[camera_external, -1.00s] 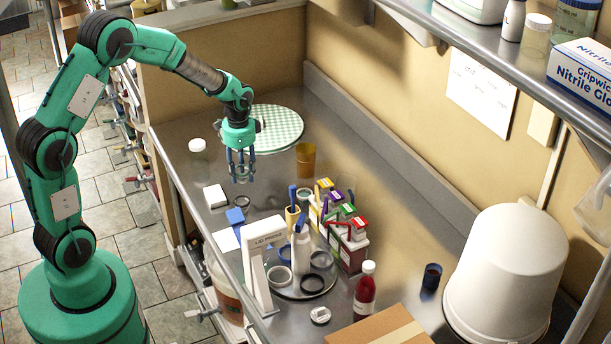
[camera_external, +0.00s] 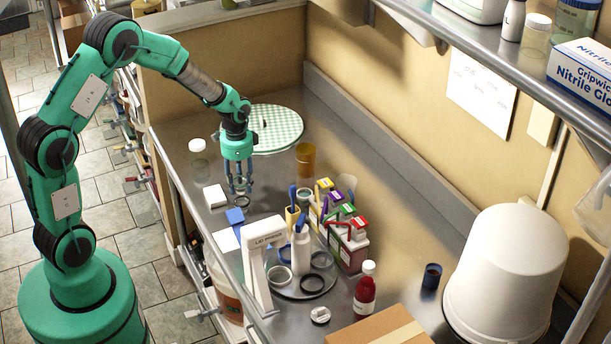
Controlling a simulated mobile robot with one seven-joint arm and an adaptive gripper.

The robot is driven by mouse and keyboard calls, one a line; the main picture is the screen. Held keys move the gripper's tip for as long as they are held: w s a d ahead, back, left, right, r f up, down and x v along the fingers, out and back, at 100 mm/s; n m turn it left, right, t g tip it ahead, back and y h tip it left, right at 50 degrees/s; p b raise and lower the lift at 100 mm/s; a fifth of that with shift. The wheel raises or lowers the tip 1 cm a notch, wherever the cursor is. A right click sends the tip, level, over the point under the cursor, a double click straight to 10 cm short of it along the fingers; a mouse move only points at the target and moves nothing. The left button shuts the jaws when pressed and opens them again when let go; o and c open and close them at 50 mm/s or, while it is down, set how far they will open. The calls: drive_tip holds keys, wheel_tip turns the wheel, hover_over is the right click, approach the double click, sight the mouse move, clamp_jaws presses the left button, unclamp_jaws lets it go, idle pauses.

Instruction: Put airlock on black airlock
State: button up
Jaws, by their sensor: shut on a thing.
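My gripper (camera_external: 239,187) points straight down over the steel counter, left of centre. Its blue fingers are shut on a small, pale, see-through piece that looks like the airlock; the fingers mostly hide it. A small dark ring (camera_external: 242,202), possibly the black airlock, lies on the counter directly below the fingertips. The held piece is very close to the ring; I cannot tell whether they touch.
An amber cup (camera_external: 306,160) stands to the right. A round tray (camera_external: 303,289) with bottles and rings is nearer the front. A green checked round mat (camera_external: 277,129) lies behind.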

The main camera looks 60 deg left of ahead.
sight(241, 192)
drive_tip(key=shift+f, duration=0.1)
drive_tip(key=shift+f, duration=2)
drive_tip(key=shift+o, duration=0.2)
drive_tip(key=shift+s+f+b, duration=0.1)
drive_tip(key=shift+f+b, duration=0.35)
drive_tip(key=shift+f, duration=0.2)
drive_tip(key=o, duration=0.9)
drive_tip(key=shift+r, duration=0.15)
drive_tip(key=shift+r+p, duration=0.3)
drive_tip(key=shift+r, duration=0.3)
drive_tip(key=shift+r+p, duration=0.35)
drive_tip(key=shift+r, duration=3.35)
